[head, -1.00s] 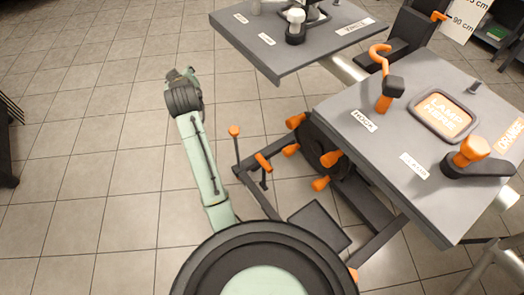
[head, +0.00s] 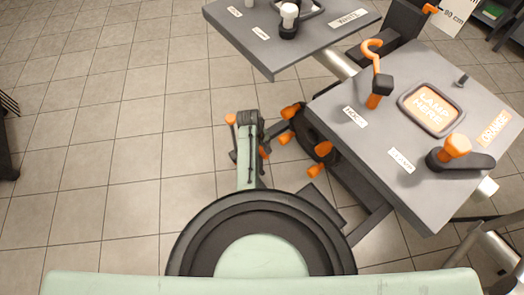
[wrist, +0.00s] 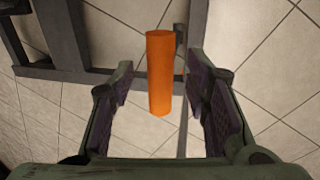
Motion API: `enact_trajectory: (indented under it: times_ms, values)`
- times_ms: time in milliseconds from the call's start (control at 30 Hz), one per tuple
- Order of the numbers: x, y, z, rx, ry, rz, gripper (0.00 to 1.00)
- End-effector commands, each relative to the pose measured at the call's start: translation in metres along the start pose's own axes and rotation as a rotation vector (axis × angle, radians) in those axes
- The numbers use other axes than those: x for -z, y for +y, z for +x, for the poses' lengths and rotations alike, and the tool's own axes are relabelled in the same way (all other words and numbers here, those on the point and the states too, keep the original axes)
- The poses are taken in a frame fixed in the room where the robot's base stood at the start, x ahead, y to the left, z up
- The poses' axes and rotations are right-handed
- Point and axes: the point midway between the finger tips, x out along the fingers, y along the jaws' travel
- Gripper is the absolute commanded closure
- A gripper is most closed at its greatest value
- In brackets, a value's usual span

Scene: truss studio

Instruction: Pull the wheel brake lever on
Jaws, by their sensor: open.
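An orange cylindrical handle (wrist: 160,75) stands between the two fingers of my gripper (wrist: 159,70) in the wrist view. The fingers are open, with a gap on both sides of the handle. A thin dark rod runs beside the handle. In the head view my arm covers most of this spot, and my fingertips are hidden. An orange grip (head: 264,153) shows just right of my arm, and an orange knob (head: 230,119) on a rod shows at its left. I cannot tell for certain which of them is the brake lever.
A dark wheel with orange knobs (head: 323,149) is close to the right of my arm, under a grey tabletop (head: 372,135) with an orange hook (head: 376,70) and a crank (head: 456,146). A second grey tabletop (head: 270,50) stands behind.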

Motion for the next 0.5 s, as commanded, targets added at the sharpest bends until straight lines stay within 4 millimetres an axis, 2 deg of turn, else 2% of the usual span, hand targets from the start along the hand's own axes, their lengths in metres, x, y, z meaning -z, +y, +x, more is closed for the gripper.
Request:
enact_trajectory:
  times_ms: [100, 200, 500]
  values:
    - [0.0, -0.001, 0.018, 0.001, -0.001, 0.0, 0.57]
    - [0.001, 0.0, 0.026, 0.001, 0.001, 0.0, 0.57]
    - [0.001, 0.0, 0.032, 0.0, 0.002, 0.0, 0.57]
